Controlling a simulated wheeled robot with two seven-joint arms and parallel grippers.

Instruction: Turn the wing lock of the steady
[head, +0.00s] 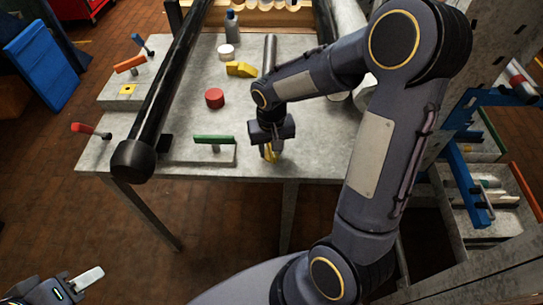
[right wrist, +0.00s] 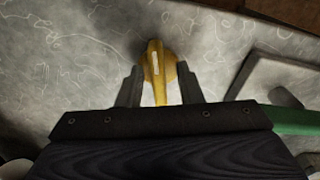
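The yellow wing lock (right wrist: 155,62) stands on a round yellow base in the right wrist view. In the head view a bit of it (head: 269,154) shows under my right gripper (head: 272,140), near the front edge of the table. In the right wrist view my right gripper (right wrist: 158,88) is open, with one finger on each side of the wing and a gap visible on both sides. The steady itself is mostly hidden by the gripper. My left gripper (head: 75,285) is low at the left, off the table; its finger opening is unclear.
A green-handled bar (head: 213,139) on a grey block stands just left of my right gripper. A red cap (head: 214,98), a yellow block (head: 240,69) and a black pole (head: 165,95) are on or over the grey table (head: 190,175). Blue racks (head: 465,180) stand at the right.

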